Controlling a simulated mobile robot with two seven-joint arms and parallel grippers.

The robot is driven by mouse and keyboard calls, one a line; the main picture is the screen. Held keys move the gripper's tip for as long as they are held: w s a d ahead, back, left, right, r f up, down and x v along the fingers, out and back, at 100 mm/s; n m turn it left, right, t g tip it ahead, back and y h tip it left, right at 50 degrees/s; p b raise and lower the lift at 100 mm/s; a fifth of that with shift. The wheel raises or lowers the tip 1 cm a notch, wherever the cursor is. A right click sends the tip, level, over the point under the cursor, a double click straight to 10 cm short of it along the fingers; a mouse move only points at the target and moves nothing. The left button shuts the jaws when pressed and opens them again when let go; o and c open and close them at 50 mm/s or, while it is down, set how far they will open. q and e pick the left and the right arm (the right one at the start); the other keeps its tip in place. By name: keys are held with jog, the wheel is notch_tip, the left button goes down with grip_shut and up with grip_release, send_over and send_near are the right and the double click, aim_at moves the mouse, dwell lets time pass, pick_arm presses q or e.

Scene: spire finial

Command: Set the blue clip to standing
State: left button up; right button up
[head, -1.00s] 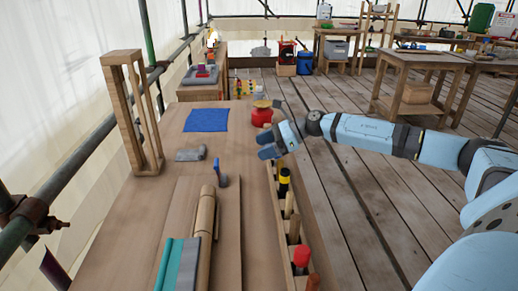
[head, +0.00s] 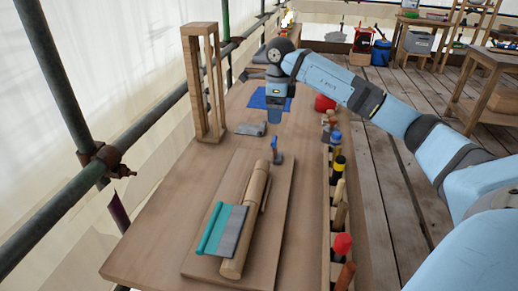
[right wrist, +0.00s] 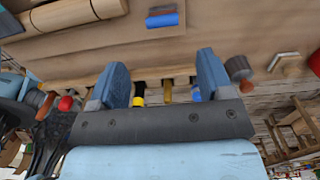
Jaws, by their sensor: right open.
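The blue clip (head: 275,148) is a small blue piece at the far right corner of the raised board on the bench. It also shows in the right wrist view (right wrist: 162,18), beyond the fingertips, with a dark and brownish part beside its blue face. I cannot tell exactly how it is tilted. My right gripper (head: 274,116) hangs over the bench just behind the clip in the head view, pointing down. In the right wrist view its two blue fingers (right wrist: 163,70) are wide apart with nothing between them. My left gripper is not in view.
A wooden roll (head: 243,225) and a teal-edged grey piece (head: 222,230) lie on the board. A grey block (head: 250,129), blue cloth (head: 262,97) and tall wooden frame (head: 190,75) stand around. A rack of tools (head: 338,205) lines the right edge.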

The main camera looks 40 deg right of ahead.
aim_at(275, 148)
jog(key=shift+f, duration=0.35)
notch_tip(275, 148, down, 13)
jog(key=shift+r+b, duration=0.1)
jog(key=shift+b, duration=0.8)
jog(key=c, duration=0.9)
jog(key=shift+s+d+t+b, duration=0.2)
jog(key=shift+t+b, duration=0.2)
jog(key=shift+b, duration=0.15)
jog(key=shift+w+y, duration=0.1)
jog(key=shift+y, duration=0.2)
